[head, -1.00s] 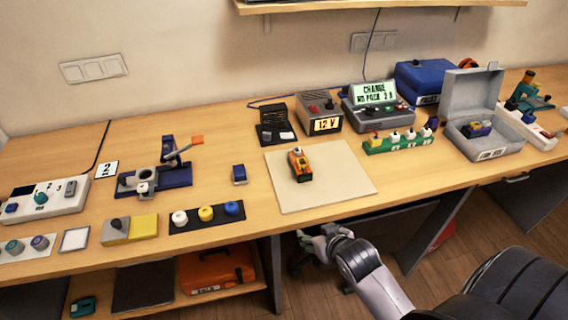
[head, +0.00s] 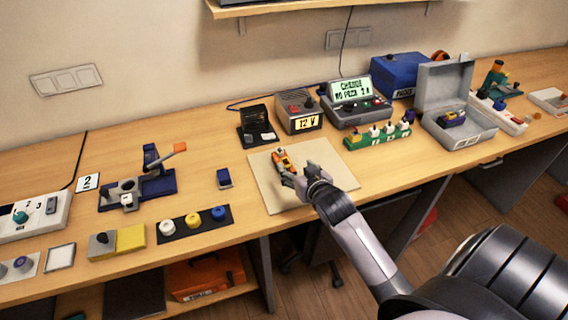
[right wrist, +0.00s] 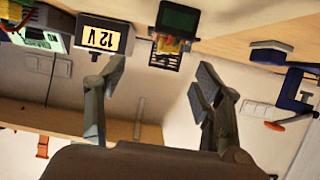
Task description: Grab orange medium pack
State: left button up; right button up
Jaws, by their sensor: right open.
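The orange pack (head: 283,159) with dark parts lies on the beige mat (head: 262,178) in the head view. My right gripper (head: 296,178) is open over the mat, at the near right side of the pack. Its fingers partly hide the pack's near end, and I cannot tell whether they touch it. In the right wrist view, which looks upside down, the open fingers (right wrist: 158,88) stand well apart with nothing held between them. I cannot make out the orange pack surely there. My left gripper is not in view.
Behind the mat stand a black holder (head: 256,130), the 12 V unit (head: 299,112) and a charger with a green screen (head: 354,103). A green rack (head: 378,135) with white-topped items is to the right. A small blue block (head: 224,178) lies left of the mat.

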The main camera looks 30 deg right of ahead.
aim_at(284, 159)
jog(key=x, duration=0.4)
jog(key=shift+w, duration=0.1)
jog(key=p+x, duration=0.1)
jog(key=x, duration=0.1)
jog(key=a+x, duration=0.1)
jog(key=x, duration=0.1)
jog(key=shift+w+d+f+p, duration=0.15)
jog(key=shift+w+p, duration=0.1)
jog(key=shift+p, duration=0.15)
jog(key=shift+w+f, duration=0.2)
jog(key=shift+w, duration=0.15)
jog(key=shift+c, duration=0.3)
grip_shut()
jog(key=shift+r, duration=0.1)
